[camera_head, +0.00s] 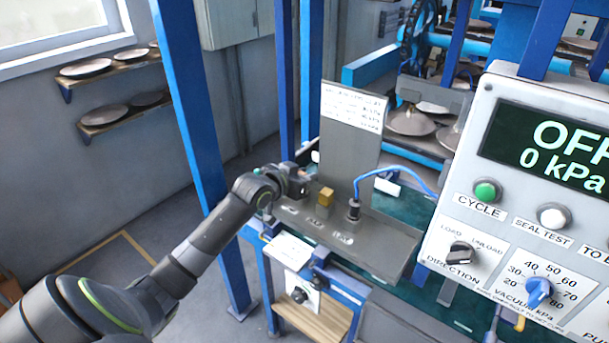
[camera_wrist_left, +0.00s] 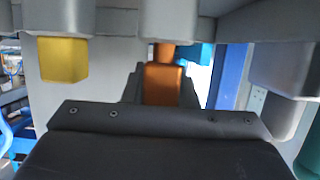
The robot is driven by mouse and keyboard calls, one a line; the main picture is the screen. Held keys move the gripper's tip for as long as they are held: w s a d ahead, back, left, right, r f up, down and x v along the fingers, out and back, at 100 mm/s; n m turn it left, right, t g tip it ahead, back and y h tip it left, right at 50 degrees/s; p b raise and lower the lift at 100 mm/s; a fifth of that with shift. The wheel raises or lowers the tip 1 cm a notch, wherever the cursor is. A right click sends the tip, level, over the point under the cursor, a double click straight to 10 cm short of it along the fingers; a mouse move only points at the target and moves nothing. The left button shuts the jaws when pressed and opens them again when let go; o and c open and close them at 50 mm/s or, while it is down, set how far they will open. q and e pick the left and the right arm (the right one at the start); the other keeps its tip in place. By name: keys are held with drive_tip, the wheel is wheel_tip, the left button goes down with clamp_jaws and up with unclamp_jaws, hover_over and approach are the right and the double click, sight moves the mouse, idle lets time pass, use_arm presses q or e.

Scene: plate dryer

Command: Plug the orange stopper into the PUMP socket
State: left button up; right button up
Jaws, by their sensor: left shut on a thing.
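My left gripper (camera_head: 300,181) is at the left end of a grey panel shelf (camera_head: 385,240). It is shut on the orange stopper (camera_wrist_left: 163,84), which shows between the fingers in the left wrist view. The stopper's narrow end meets a grey collar (camera_wrist_left: 168,26) on the shelf; how far it is inserted cannot be told. In the head view the gripper largely hides the stopper. A yellow block (camera_head: 326,197) stands on the shelf just right of the gripper, apart from it. The shelf labels are too small to read, so I cannot tell which socket is PUMP. My right gripper is not in view.
A dark plug (camera_head: 353,209) with a blue hose (camera_head: 395,173) stands right of the yellow block. An upright grey plate (camera_head: 350,140) rises behind the shelf. A control panel (camera_head: 530,200) reading OFF, 0 kPa fills the right. Blue posts (camera_head: 185,95) stand at the left.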

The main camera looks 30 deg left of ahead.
use_arm(q)
drive_tip(key=shift+f, duration=0.6)
idle(0.3)
drive_tip(key=o, duration=1)
drive_tip(key=shift+o, duration=0.2)
drive_tip(key=shift+s+a+r, duration=0.1)
drive_tip(key=shift+s+r, duration=0.1)
drive_tip(key=shift+s, duration=0.35)
drive_tip(key=v, duration=1.6)
drive_tip(key=shift+b, duration=0.3)
